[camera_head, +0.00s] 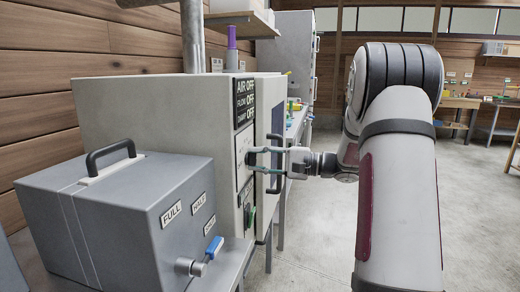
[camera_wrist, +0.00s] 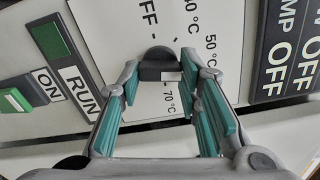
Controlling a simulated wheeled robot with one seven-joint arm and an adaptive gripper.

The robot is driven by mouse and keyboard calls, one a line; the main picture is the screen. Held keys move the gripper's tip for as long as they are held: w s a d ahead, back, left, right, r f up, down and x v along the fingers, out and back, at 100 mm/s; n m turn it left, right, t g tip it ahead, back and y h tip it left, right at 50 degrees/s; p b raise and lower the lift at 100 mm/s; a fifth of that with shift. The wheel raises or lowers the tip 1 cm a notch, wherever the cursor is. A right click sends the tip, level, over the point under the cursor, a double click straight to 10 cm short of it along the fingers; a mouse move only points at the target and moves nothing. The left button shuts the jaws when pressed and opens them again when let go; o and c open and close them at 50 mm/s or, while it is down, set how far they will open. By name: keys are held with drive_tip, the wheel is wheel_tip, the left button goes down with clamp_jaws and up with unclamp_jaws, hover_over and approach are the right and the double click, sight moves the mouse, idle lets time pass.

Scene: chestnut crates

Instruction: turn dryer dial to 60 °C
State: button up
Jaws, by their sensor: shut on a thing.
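The black dryer dial (camera_wrist: 158,58) sits on a white scale plate (camera_wrist: 115,45) in the wrist view. A small white mark shows at its lower right edge; which label it points to I cannot tell. OFF, 50 °C and 70 °C are readable around it; the 60 °C label is not visible, with a finger covering the area between 50 and 70. My gripper (camera_wrist: 160,72) is shut on the dial, one teal-padded finger on each side. In the head view, my gripper (camera_head: 253,158) reaches from the right to the front of the dryer (camera_head: 150,105).
A grey box (camera_head: 110,215) with a blue-handled lever (camera_head: 213,247) stands nearer. Open floor is at right.

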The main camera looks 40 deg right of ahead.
drive_tip(key=shift+f+m+p, duration=0.1)
drive_tip(key=shift+m+p, duration=2.9)
drive_tip(key=shift+p, duration=0.05)
drive_tip(key=o, duration=1.1)
drive_tip(key=shift+o, duration=0.2)
drive_tip(key=v, duration=1.2)
